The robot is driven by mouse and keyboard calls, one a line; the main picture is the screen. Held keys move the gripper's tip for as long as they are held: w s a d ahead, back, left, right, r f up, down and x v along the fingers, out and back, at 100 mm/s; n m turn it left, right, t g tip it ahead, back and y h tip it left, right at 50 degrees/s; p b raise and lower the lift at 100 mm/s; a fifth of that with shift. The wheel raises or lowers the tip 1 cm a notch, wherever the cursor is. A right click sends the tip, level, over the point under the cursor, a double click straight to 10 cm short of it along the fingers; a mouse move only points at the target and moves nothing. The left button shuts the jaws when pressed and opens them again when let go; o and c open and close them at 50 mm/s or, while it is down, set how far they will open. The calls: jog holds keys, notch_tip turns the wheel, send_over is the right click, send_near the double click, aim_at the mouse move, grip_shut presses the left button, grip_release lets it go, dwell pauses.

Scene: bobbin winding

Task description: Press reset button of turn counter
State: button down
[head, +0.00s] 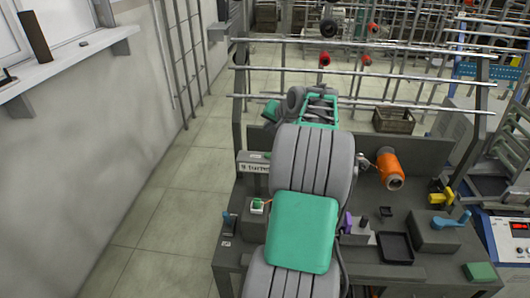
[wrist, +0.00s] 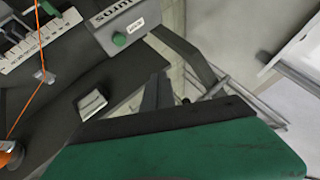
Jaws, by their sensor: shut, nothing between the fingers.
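In the wrist view a grey box with large lettering, which looks like the turn counter (wrist: 112,24), stands at the top. A round green button (wrist: 120,40) sits on its face beside a small white label. In the head view a lettered grey box (head: 253,162), probably the same one, stands left of my arm; I cannot make out its button there. My gripper (wrist: 157,92) shows dark, shut fingers with nothing between them. In the wrist picture they lie below and right of the button, apparently apart from it. In the head view my arm hides the fingertips.
A small white box with a green top (head: 257,206) stands on the bench left of my arm. An orange spool (head: 390,170), a dark tray (head: 396,248) and a blue-handled block (head: 437,230) are on the right. An orange thread (wrist: 39,85) crosses the wrist view's left side.

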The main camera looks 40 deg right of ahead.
aim_at(269, 155)
notch_tip(269, 155, down, 9)
jog(key=b, duration=0.6)
jog(key=shift+r, duration=0.1)
dwell(1.8)
jog(key=shift+f+b, duration=0.3)
jog(key=shift+f, duration=0.1)
jog(key=shift+f+b, duration=0.4)
jog(key=shift+f, duration=0.2)
dwell(0.4)
jog(key=shift+r, duration=0.1)
jog(key=shift+r+p, duration=0.65)
jog(key=shift+r, duration=0.2)
